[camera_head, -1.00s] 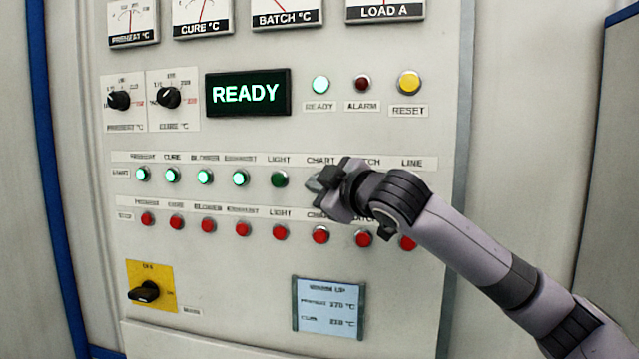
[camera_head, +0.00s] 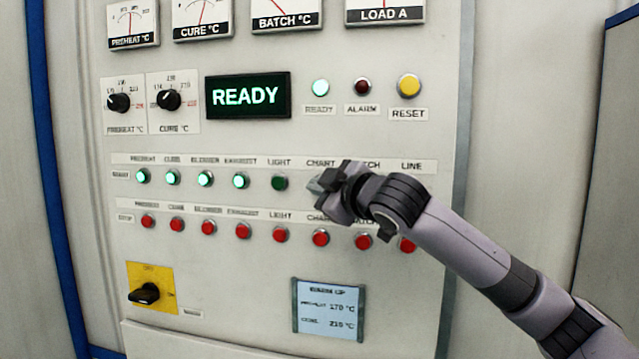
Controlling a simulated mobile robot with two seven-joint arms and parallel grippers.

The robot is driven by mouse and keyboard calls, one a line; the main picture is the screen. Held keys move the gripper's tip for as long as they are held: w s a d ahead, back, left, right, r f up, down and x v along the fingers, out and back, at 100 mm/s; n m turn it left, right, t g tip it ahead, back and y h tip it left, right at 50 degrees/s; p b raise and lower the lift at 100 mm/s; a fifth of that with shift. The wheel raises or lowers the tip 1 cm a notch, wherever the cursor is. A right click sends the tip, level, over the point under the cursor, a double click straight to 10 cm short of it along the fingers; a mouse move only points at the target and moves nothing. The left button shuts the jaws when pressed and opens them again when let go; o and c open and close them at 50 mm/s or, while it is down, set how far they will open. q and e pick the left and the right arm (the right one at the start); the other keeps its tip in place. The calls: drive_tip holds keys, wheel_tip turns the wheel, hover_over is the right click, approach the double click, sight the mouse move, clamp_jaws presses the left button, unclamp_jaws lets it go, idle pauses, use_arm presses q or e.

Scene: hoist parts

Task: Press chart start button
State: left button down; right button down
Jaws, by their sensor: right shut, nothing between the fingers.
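The control panel (camera_head: 240,290) fills the middle of the view. Its upper button row is labelled START and its lower row STOP. My right gripper (camera_head: 316,186) is shut and empty, with its fingertips at the chart start button's place under the CHART label (camera_head: 320,163). The gripper hides that button, so I cannot tell whether it is touched or pressed. The red chart stop button (camera_head: 320,237) shows just below the gripper. My left gripper is not in view.
To the left, the unlit light start button (camera_head: 280,182) is close to the fingertips. Preheat, cure, blower and exhaust start buttons (camera_head: 205,178) glow green. The display (camera_head: 248,95) reads READY. A yellow reset button (camera_head: 409,85) and a rotary switch (camera_head: 145,293) are farther off.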

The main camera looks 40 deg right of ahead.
drive_tip(key=shift+w+d+p, duration=0.3)
drive_tip(key=shift+d, duration=0.05)
idle(0.8)
idle(0.4)
drive_tip(key=shift+s+a, duration=0.55)
drive_tip(key=shift+a, duration=0.1)
drive_tip(key=s+a, duration=0.3)
drive_tip(key=shift+s+a, duration=0.15)
drive_tip(key=shift+a, duration=0.25)
idle(0.6)
